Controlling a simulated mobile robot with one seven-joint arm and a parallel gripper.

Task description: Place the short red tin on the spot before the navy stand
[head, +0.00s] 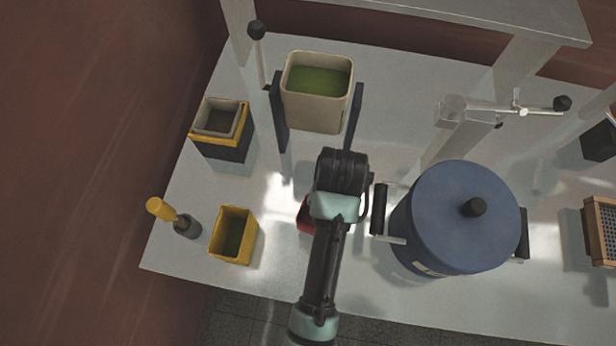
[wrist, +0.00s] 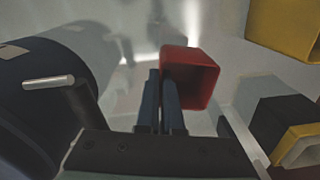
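The short red tin (head: 303,215) is mostly hidden behind my arm in the head view. In the wrist view the red tin (wrist: 204,67) shows its square open mouth and dark inside. My gripper (wrist: 161,78) has its two dark blue fingers close together at the tin's left wall, one on each side of it. They look shut on that wall. In the head view two dark uprights (head: 278,120), which look like the navy stand, flank a cream bin (head: 317,106) with green contents. No marked spot can be made out before them.
A big blue lidded pot (head: 450,225) with side handles stands right of my arm. A yellow tin (head: 236,235) stands left, near a yellow-handled tool (head: 173,216). A dark block (head: 222,146) carries a yellow-rimmed grey tin. The table between the uprights and my arm looks clear.

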